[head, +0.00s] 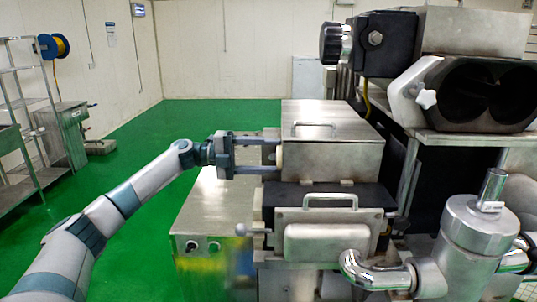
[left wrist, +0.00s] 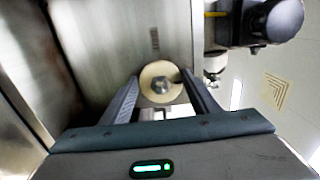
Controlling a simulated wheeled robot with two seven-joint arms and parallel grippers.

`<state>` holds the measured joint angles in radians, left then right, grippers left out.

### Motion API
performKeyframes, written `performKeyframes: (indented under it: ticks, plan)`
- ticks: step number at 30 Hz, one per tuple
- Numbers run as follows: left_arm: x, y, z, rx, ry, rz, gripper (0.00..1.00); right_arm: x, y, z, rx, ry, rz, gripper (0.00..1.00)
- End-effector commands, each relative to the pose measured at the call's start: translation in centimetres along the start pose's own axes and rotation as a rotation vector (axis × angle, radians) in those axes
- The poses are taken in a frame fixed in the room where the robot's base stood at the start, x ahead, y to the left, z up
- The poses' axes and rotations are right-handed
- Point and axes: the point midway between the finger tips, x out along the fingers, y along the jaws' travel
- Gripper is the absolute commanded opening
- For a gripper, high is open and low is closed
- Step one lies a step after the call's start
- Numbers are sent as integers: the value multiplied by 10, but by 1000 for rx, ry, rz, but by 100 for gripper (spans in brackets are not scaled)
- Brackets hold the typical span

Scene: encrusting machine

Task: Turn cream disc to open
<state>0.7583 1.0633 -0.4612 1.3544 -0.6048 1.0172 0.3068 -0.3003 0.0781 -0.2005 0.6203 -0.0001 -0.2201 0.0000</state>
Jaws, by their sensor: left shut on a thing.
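The cream disc (left wrist: 160,82) is a round cream-coloured knob with a metal centre on the side of the steel box. In the left wrist view it sits between the two fingers of my left gripper (left wrist: 158,95), with a finger on each side. In the head view my left gripper (head: 262,155) reaches in from the left to the left side of the lidded steel box (head: 335,160). Only a sliver of the cream disc shows there (head: 280,155). The fingers are shut on the disc. My right gripper is not in view.
A steel cabinet (head: 215,210) stands below my left gripper. A hopper front with a handle (head: 328,235) and a metal cylinder with pipes (head: 478,225) are in front and right. Dark machine parts (head: 480,95) stand at upper right. Green floor (head: 215,120) is open behind; a shelf rack (head: 20,110) is far left.

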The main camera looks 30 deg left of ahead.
Motion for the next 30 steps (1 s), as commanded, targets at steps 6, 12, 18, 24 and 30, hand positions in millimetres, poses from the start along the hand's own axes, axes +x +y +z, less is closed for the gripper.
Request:
performKeyframes:
  ticks: [6,12,18,24,30]
  plan:
    - [0,0,0,-9,-2,0,33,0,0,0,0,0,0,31]
    - [0,0,0,-9,-1,0,60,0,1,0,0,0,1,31]
    - [0,0,0,-8,-1,0,73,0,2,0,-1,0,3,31]
    - [-1,0,0,-7,-1,0,73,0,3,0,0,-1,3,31]
    - [-11,3,1,-7,-3,1,73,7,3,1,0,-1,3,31]
